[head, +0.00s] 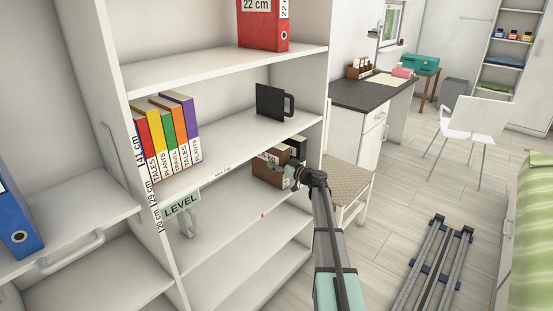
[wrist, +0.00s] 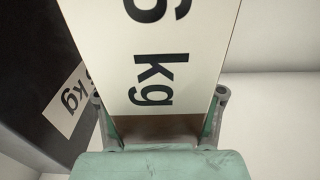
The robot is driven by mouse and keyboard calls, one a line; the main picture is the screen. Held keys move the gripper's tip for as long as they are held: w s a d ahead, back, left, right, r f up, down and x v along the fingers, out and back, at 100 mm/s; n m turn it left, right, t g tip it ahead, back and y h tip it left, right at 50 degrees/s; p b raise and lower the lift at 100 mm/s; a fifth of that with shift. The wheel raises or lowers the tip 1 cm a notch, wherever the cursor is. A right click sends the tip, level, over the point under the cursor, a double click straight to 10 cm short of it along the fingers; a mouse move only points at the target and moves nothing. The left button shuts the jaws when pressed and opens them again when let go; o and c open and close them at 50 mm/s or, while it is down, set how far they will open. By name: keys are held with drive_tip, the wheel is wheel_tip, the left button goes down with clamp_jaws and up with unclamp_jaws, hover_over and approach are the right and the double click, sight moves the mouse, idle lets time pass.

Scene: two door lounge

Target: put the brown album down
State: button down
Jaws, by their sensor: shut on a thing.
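The brown album (head: 268,175) is at the right end of the shelf below the middle board, in the head view. My gripper (head: 293,173) is shut on its near end. A strip of brown shows below the label. I cannot tell whether the album's underside touches the shelf board (head: 240,218). A black album (head: 298,147) with a white label is close beside it; its label also shows in the wrist view (wrist: 70,100).
Several coloured books (head: 165,133) and a black bookend (head: 272,102) stand on the board above. A stool (head: 345,180) stands right of the bookcase.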

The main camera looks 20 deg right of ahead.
drive_tip(key=shift+f, duration=0.1)
idle(0.3)
drive_tip(key=shift+c, duration=0.7)
unclamp_jaws()
drive_tip(key=shift+f, duration=0.1)
drive_tip(key=shift+s, duration=0.1)
drive_tip(key=b+v, duration=0.1)
drive_tip(key=v, duration=1.1)
